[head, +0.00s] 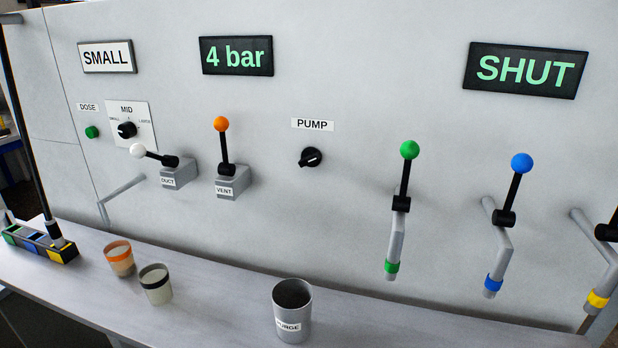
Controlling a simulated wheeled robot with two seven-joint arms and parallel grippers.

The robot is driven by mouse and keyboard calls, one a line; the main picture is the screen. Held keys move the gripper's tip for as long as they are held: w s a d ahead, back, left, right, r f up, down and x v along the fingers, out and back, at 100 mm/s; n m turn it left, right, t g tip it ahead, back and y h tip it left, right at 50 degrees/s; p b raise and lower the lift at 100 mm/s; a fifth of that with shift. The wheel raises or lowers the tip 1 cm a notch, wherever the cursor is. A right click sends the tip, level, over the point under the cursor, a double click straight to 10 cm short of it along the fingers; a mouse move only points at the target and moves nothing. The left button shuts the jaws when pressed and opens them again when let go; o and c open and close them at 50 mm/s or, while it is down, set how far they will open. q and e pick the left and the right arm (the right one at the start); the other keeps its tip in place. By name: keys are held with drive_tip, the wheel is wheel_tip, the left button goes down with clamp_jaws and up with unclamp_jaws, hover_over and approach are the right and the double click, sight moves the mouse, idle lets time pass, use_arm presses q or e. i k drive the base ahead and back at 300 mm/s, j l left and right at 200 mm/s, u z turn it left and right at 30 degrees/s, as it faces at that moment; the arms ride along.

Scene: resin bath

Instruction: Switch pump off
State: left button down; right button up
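The pump switch (311,157) is a small black rotary knob on the pale grey wall panel, below the label reading PUMP (312,125). A light mark shows on its face, tilted off the vertical; which end is the pointer is too small to tell. No on or off markings are visible around it. Nothing touches or covers the knob. Neither of my grippers is in view.
Left of the knob are the orange-ball VENT lever (221,124) and white-ball DUCT lever (138,150). Green (409,150) and blue (521,163) tap levers stick out on the right. A PURGE cup (292,311) stands on the bench below. A display reads SHUT (526,70).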

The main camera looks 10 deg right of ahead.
sight(310, 156)
drive_tip(key=k+l, duration=0.15)
drive_tip(key=l, duration=0.25)
drive_tip(key=k+l+u, duration=0.1)
drive_tip(key=l, duration=0.3)
drive_tip(key=k+l+u, duration=0.1)
drive_tip(key=k+l, duration=0.15)
drive_tip(key=l, duration=0.15)
